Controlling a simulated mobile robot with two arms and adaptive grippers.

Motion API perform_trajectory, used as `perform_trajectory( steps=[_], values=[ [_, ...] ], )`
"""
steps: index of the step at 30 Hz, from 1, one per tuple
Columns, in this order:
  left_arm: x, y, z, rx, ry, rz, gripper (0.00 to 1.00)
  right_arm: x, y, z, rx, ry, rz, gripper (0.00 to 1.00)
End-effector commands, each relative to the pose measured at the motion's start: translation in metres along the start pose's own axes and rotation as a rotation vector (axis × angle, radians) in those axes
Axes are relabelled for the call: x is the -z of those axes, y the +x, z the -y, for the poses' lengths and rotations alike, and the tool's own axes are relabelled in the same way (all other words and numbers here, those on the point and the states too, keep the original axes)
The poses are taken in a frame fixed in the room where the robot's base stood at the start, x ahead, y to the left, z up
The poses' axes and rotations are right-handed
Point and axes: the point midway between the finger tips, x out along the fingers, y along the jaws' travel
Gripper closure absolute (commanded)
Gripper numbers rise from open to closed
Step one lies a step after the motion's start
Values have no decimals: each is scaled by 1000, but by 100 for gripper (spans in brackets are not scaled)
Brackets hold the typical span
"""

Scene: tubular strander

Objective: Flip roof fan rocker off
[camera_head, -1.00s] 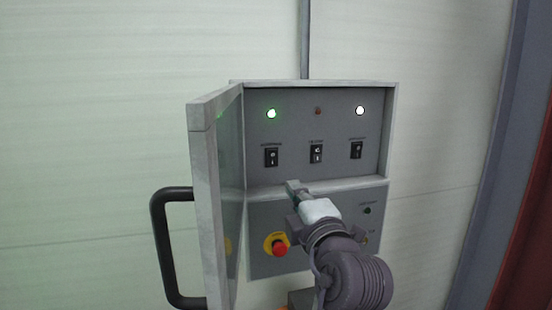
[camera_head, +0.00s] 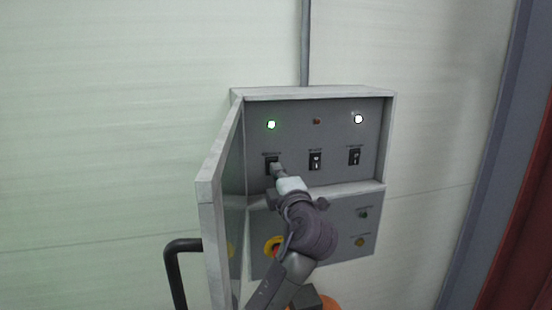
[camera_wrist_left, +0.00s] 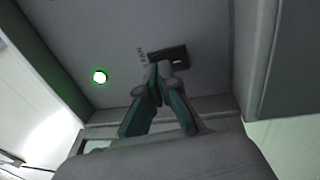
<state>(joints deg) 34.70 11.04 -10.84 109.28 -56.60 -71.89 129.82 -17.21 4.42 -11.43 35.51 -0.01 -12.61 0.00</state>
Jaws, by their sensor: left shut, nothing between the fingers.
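Three black rockers sit in a row on the grey panel inside the open cabinet: a left one (camera_head: 270,160), a middle one (camera_head: 315,160) and a right one (camera_head: 354,157). My right gripper is out of view.
Above the rockers are a lit green lamp (camera_head: 271,125), a dim red lamp (camera_head: 317,121) and a lit white lamp (camera_head: 358,119). The open cabinet door (camera_head: 212,225) with its dark handle (camera_head: 174,270) stands close left of my arm. A yellow-ringed red button (camera_head: 273,243) is below.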

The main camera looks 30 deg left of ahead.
Motion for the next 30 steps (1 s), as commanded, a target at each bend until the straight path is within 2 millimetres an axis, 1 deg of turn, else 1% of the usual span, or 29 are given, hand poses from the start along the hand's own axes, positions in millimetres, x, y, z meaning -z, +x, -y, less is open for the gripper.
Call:
perform_trajectory(
  steps=[1,6,16,20,22,30],
  values=[
    [0,6,-3,-1,3,0,100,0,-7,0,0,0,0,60],
    [0,13,0,-1,1,1,100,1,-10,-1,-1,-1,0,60],
    [0,14,1,1,-1,1,100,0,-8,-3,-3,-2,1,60],
    [-1,16,2,37,-9,-3,100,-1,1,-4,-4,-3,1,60],
    [0,17,-1,31,-1,-4,100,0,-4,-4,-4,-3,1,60],
    [1,17,0,31,-2,-4,100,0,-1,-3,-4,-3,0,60]
  ],
)
